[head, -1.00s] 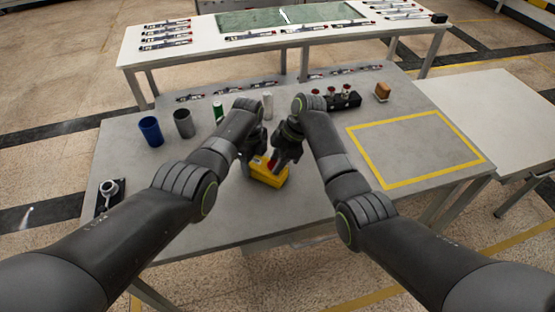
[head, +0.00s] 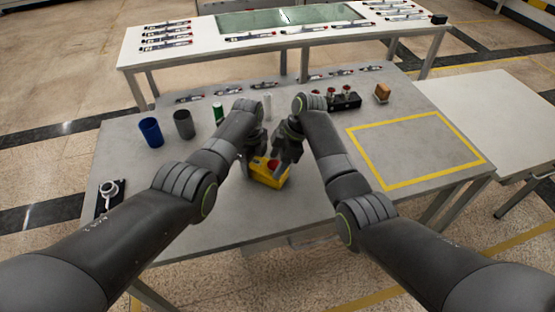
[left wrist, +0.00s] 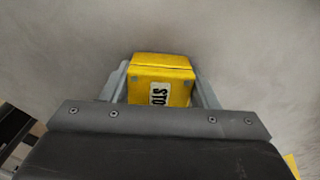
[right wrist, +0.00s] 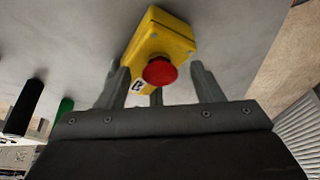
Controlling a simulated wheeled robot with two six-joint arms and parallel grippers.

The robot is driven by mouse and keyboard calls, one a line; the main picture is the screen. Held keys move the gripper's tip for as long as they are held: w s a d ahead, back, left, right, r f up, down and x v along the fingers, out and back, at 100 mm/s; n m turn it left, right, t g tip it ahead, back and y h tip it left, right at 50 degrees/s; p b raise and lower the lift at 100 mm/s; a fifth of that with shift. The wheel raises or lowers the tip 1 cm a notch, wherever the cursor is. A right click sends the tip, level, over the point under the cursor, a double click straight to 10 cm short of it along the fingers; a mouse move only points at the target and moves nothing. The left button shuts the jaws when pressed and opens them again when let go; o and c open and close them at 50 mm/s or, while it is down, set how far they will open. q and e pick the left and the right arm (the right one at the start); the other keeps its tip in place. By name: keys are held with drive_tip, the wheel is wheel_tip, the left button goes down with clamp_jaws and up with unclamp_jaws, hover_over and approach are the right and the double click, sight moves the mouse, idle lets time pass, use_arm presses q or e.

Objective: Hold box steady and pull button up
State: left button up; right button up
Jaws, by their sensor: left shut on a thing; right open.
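A yellow box (head: 268,178) with a red button (head: 272,165) on top stands on the grey table. In the left wrist view the box (left wrist: 160,72) shows a "STO" label and sits between the fingers. My left gripper (head: 250,167) is shut on the box from its left side. My right gripper (head: 283,163) is open and empty at the button. In the right wrist view the red button (right wrist: 160,71) lies just ahead of the open fingers (right wrist: 158,78), apart from them.
Blue (head: 151,131) and grey (head: 184,124) cups and a green can (head: 218,112) stand at the back left. A black block with red knobs (head: 344,100) and a small brown item (head: 382,92) are at the back. A yellow-outlined area (head: 415,150) on the right is clear.

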drive_tip(key=v, duration=1.2)
use_arm(q)
drive_tip(key=o, duration=1.2)
drive_tip(key=shift+r, duration=0.1)
use_arm(e)
drive_tip(key=shift+f, duration=0.1)
